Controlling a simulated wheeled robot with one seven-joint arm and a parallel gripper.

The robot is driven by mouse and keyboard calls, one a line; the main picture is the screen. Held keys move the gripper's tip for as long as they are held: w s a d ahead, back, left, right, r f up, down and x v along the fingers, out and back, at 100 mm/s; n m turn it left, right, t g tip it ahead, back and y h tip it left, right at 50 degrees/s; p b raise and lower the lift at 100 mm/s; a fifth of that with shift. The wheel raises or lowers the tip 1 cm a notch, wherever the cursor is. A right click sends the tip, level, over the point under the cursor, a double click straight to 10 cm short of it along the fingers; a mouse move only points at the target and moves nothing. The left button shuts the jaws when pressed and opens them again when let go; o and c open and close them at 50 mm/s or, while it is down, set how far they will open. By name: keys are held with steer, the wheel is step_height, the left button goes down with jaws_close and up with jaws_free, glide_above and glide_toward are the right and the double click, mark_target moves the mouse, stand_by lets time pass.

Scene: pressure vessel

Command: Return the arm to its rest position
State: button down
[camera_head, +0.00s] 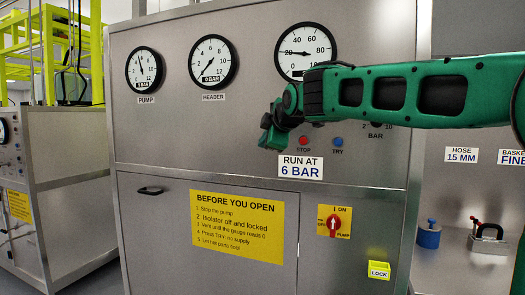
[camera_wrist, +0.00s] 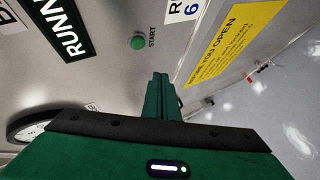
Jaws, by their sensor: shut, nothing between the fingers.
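My green arm reaches in from the right edge of the head view, stretched across the front of the grey panel (camera_head: 160,110). My gripper (camera_head: 268,135) is at its left end, in front of the panel below the gauges, and hides part of the panel. In the wrist view my gripper (camera_wrist: 160,80) points away from the camera with its fingers together and nothing between them. A green START button (camera_wrist: 138,42) shows on the panel to the left of the fingers. I cannot tell how far the fingertips are from the panel.
The panel carries a pump gauge (camera_head: 145,71), a header gauge (camera_head: 213,62), a third gauge (camera_head: 305,52), a red STOP button (camera_head: 304,141), a blue TRY button (camera_head: 338,142) and a red isolator knob (camera_head: 333,222). A yellow lock box (camera_head: 379,270) stands low down. A blue object (camera_head: 428,236) sits at right.

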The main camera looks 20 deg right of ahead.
steer(key=s+d+f+m+g+h, duration=0.3)
steer(key=s+d+f+m+g, duration=0.5)
steer(key=s+d+f, duration=0.95)
steer(key=s+f+m+g, duration=0.1)
steer(key=s+f+m, duration=0.3)
steer(key=s, duration=0.6)
steer(key=s+f+m+g+y, duration=0.1)
steer(key=s+f+m+g, duration=0.1)
steer(key=s+f+m, duration=0.3)
steer(key=s+f+m+g+y, duration=0.1)
steer(key=s+f+m, duration=0.3)
steer(key=s+f, duration=0.6)
steer(key=s+g, duration=0.1)
steer(key=s, duration=0.3)
steer(key=shift+s+d, duration=0.3)
steer(key=shift+d, duration=0.1)
steer(key=shift+f, duration=0.1)
steer(key=shift+w+f, duration=0.25)
steer(key=shift+w, duration=0.4)
